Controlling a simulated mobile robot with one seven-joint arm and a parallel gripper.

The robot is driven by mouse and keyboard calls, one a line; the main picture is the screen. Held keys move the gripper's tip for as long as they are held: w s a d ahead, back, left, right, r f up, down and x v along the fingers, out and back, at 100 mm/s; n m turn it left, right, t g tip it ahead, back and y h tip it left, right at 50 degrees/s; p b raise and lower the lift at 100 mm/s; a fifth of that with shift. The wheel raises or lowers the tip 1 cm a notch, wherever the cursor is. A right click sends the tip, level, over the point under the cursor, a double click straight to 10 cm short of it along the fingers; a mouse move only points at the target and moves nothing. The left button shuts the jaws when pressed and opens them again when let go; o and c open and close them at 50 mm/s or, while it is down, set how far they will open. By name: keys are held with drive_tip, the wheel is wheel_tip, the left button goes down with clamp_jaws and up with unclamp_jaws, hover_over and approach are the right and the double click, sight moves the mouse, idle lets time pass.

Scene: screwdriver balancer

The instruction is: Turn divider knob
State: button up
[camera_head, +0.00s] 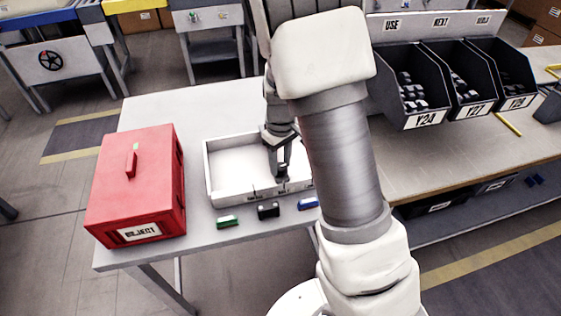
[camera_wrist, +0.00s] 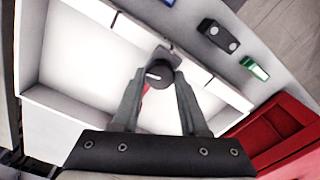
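The divider knob (camera_wrist: 160,74) is a dark round cap with a short white mark, on the divider of a white tray (camera_head: 209,176). The tray lies on the grey table and also shows in the wrist view (camera_wrist: 75,60). My gripper (camera_wrist: 161,78) reaches down over the tray, with one finger on each side of the knob. The finger tips look right beside the knob, and I cannot tell whether they press on it. In the head view my gripper (camera_head: 279,163) and forearm cover the tray's right part, and the knob is mostly hidden.
A red reject box (camera_head: 135,185) stands at the table's left. Green (camera_head: 228,222), black (camera_head: 268,210) and blue (camera_head: 308,203) small blocks lie along the tray's front. Dark part bins (camera_head: 418,85) stand at the right back. The table behind the tray is clear.

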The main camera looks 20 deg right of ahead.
clamp_jaws()
drive_tip(key=shift+m, duration=0.5)
drive_tip(key=m+p, duration=0.1)
drive_tip(key=m, duration=0.2)
drive_tip(key=m+p, duration=0.1)
drive_tip(key=m, duration=0.2)
drive_tip(key=shift+r+m, duration=0.1)
drive_tip(key=shift+m, duration=0.2)
drive_tip(key=m+p, duration=0.2)
drive_tip(key=m, duration=0.4)
drive_tip(key=m+p, duration=0.2)
drive_tip(key=m, duration=0.4)
drive_tip(key=shift+p, duration=0.3)
drive_tip(key=shift+m, duration=0.3)
